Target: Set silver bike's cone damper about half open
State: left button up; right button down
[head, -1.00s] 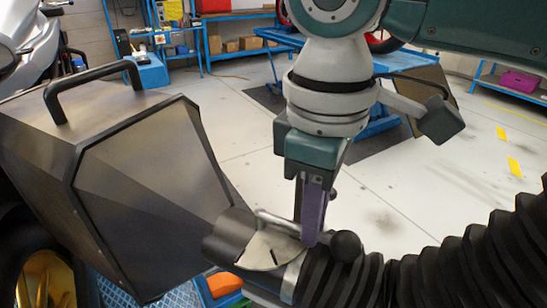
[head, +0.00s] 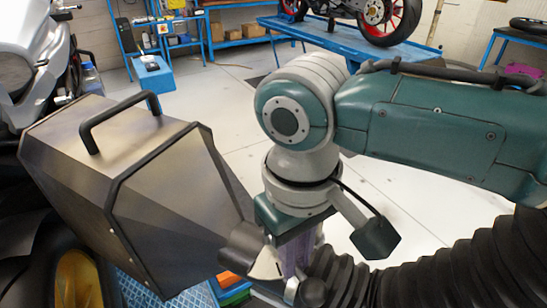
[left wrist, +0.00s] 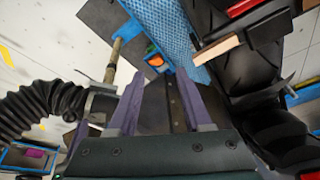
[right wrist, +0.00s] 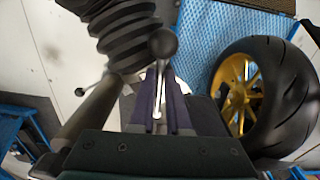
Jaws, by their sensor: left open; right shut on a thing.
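The cone (head: 165,190) is a dark metal hood with a black handle, beside the silver bike (head: 40,60). Its short duct, with a pale damper plate (head: 268,265), joins a black hose. My right gripper (head: 296,262) stands upright over the duct, partly hiding the plate. In the right wrist view its purple fingers (right wrist: 160,100) are shut on the slim metal damper lever (right wrist: 157,98), whose black ball knob (right wrist: 162,43) shows beyond the fingertips. The plate's exact angle is hard to read. My left gripper (left wrist: 160,78) is open and empty, with a dark surface behind its fingers.
The ribbed hose (head: 440,255) fills the lower right. A yellow-rimmed wheel (right wrist: 240,90) stands close to the right gripper. Coloured bins (head: 232,288) lie below the duct. A blue bench (head: 350,42) holds a red-wheeled motorcycle at the back. The mid floor is clear.

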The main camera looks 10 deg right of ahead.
jog(key=shift+s+a+r+m+p, duration=0.1)
jog(key=shift+a+m+p, duration=0.35)
jog(key=shift+m, duration=0.25)
jog(key=shift+s+a+m+p, duration=0.1)
jog(key=shift+a+m+p, duration=0.3)
jog(key=shift+m, duration=0.3)
jog(key=c, duration=0.9)
grip_release()
notch_tip(320, 180, up, 10)
jog(key=shift+a+p, duration=0.15)
jog(key=shift+p, duration=0.3)
